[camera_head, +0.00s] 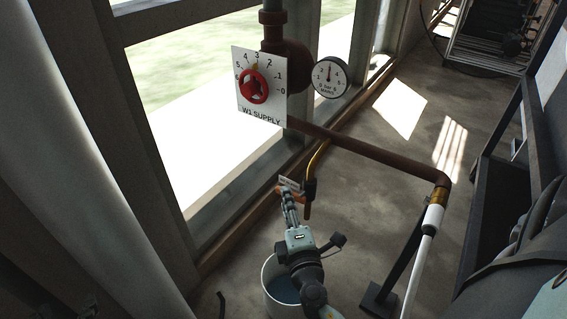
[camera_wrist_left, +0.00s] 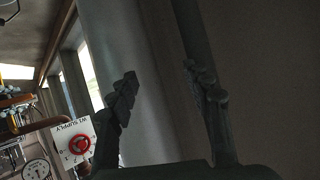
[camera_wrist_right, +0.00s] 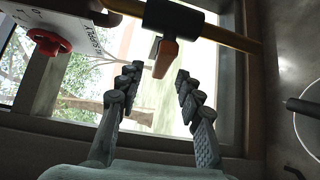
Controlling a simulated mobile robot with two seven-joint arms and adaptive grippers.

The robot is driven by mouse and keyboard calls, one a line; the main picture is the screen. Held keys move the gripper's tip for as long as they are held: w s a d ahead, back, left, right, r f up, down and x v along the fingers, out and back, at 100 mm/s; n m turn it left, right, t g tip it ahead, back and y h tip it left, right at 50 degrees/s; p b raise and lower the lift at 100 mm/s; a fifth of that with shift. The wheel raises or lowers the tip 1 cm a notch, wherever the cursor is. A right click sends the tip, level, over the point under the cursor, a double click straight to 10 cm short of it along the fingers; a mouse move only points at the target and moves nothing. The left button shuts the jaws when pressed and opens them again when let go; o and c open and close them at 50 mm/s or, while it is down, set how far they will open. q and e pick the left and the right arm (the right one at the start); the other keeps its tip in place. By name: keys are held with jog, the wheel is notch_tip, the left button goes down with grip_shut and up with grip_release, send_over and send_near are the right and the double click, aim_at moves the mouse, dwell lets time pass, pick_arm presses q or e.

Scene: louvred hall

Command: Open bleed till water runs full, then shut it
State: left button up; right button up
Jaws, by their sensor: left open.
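The bleed is a black valve body (camera_wrist_right: 174,20) with an orange lever (camera_wrist_right: 165,58) on a yellow pipe. In the head view the bleed valve (camera_head: 310,187) sits low on the branch, beside a small white tag. My right gripper (camera_wrist_right: 158,78) is open, its fingertips just short of the lever and to either side of its tip. In the head view my right gripper (camera_head: 288,196) is at the lever, partly covering it. A white bucket (camera_head: 267,278) stands below, partly hidden by my right arm, with bluish water inside. No running stream is visible. My left gripper (camera_wrist_left: 165,80) is open and empty.
The W1 SUPPLY panel (camera_head: 243,101) carries a red knob (camera_head: 258,87) set near 3. A round gauge (camera_head: 331,76) has its needle about upright. A brown pipe (camera_head: 372,152) runs right to a white-sleeved pipe. Dark racking stands at the right; bare floor lies between.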

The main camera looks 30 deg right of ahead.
pick_arm(q)
jog(key=s+a+f+g+y+p, duration=0.1)
jog(key=s+a+f+g+y, duration=0.1)
jog(key=s+a+f+g, duration=0.2)
jog(key=shift+s+a+f+n, duration=0.3)
jog(key=shift+s+a+f, duration=0.25)
jog(key=shift+a+f, duration=0.25)
pick_arm(e)
jog(key=x, duration=0.7)
jog(key=shift+w, duration=0.35)
jog(key=shift+d, duration=0.15)
jog(key=shift+c, duration=0.6)
grip_shut()
